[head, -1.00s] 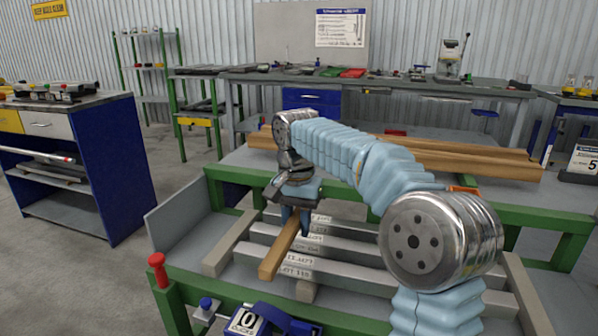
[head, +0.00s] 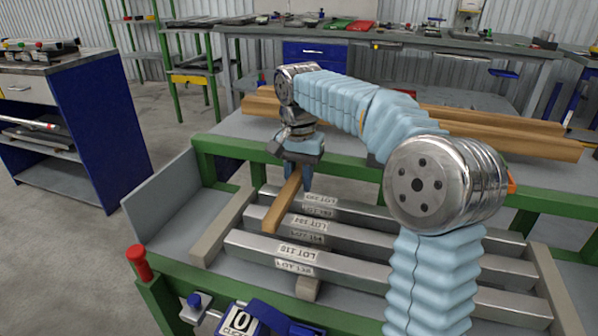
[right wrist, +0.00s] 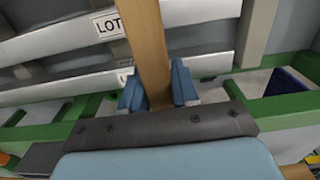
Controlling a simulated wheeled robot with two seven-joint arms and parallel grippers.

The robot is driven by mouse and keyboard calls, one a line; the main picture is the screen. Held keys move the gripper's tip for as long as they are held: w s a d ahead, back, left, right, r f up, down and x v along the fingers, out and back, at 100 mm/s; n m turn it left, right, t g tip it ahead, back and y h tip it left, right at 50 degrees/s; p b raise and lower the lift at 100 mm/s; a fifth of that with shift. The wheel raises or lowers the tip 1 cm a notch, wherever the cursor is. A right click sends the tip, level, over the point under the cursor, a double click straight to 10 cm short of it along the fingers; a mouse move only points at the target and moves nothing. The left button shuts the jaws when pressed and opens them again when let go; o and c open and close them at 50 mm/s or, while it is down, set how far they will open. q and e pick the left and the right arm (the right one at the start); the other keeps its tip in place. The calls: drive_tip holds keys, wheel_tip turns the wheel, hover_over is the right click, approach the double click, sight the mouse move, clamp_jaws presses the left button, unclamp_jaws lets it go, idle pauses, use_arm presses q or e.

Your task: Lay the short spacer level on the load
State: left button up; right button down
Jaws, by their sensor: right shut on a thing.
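My right gripper (head: 298,182) is shut on one end of the short spacer (head: 281,208), a plain wooden batten. The spacer points from the fingers toward the near side, across the far and middle bars of the load (head: 345,266), several grey metal bars with white lot labels. Its free end is over the middle bar, and the near bar is uncovered. I cannot tell whether it touches the bars. In the right wrist view the spacer (right wrist: 147,48) runs up between the blue fingers (right wrist: 158,88), crossing the bars (right wrist: 60,38). My left gripper is not in view.
The bars lie across grey bearers (head: 222,228) in a green-framed table (head: 215,160). Long wooden beams (head: 480,130) lie on a surface behind. A red knob (head: 139,262) and a blue clamp-like device with a number plate (head: 240,320) stand at the front.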

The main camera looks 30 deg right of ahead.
sight(299, 203)
wheel_tip(299, 203, down, 6)
drive_tip(key=b, duration=0.4)
drive_tip(key=shift+f+b, duration=0.55)
drive_tip(key=shift+b, duration=0.15)
drive_tip(key=shift+r, duration=0.1)
drive_tip(key=c, duration=0.8)
unclamp_jaws()
wheel_tip(299, 203, up, 14)
drive_tip(key=p, duration=0.3)
drive_tip(key=shift+p, duration=0.3)
